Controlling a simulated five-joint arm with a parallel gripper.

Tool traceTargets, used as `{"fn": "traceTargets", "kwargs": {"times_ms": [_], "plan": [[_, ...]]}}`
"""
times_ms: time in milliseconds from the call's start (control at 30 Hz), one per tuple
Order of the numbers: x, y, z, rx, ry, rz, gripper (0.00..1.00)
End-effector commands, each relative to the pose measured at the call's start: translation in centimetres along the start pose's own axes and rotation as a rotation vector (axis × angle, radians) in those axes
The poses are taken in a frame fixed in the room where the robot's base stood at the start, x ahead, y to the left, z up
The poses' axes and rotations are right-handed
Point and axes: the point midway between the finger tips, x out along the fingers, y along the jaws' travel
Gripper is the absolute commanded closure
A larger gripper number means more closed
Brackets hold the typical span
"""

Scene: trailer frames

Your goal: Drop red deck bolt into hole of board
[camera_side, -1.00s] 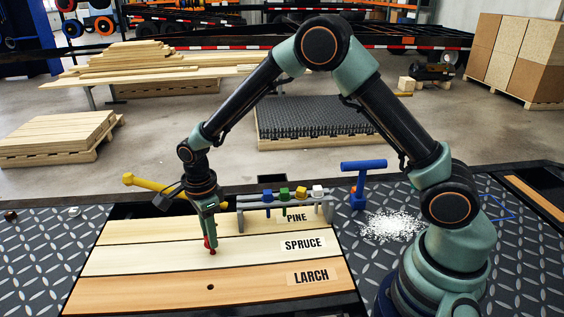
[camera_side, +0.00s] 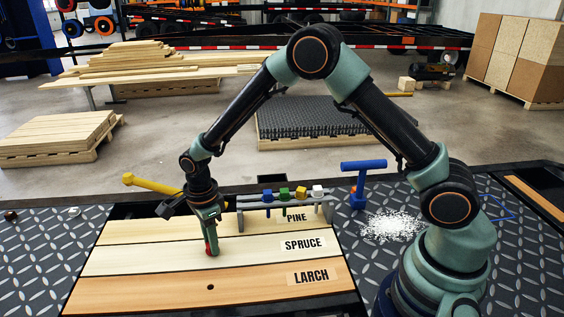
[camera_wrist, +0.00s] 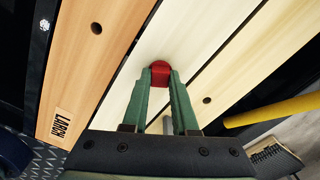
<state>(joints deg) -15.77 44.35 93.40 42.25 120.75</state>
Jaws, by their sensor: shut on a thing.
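My gripper (camera_side: 211,236) is shut on the red deck bolt (camera_side: 212,248), over the middle board, labelled SPRUCE (camera_side: 140,259). The wrist view shows the bolt's red head (camera_wrist: 160,73) between the green fingertips (camera_wrist: 160,88). The bolt's lower part sits at the spruce surface; I cannot tell how far it is in a hole, as any hole there is hidden. The LARCH board (camera_side: 130,290) in front has an open dark hole (camera_side: 210,287). The PINE board (camera_side: 150,231) behind has an open hole (camera_wrist: 207,100) in the wrist view.
A grey rack (camera_side: 240,218) behind the boards holds several bolts with blue, green, yellow and white heads. A yellow handle (camera_side: 155,188) sticks out behind my gripper. A blue T-handled tool (camera_side: 362,166) and white granules (camera_side: 392,225) are to the right.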

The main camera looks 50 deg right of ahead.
Motion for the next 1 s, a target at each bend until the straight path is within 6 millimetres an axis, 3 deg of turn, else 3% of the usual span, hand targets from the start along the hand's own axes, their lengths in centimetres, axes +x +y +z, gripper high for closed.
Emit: {"fn": "traceTargets", "kwargs": {"times_ms": [233,267,333,367,733,867,1000], "plan": [[0.6,0.0,0.0,0.0,0.0,0.0,1.0],[0.6,0.0,0.0,0.0,0.0,-0.001,0.7],[0.6,0.0,0.0,0.0,-0.001,-0.001,0.43],[0.6,0.0,0.0,0.0,-0.001,-0.001,0.38],[0.2,0.0,0.0,0.0,-0.001,-0.001,0.38],[-1.4,-0.1,0.1,0.0,-0.002,-0.004,0.38],[-4.2,-0.1,0.1,0.0,-0.004,-0.006,0.38]]}}
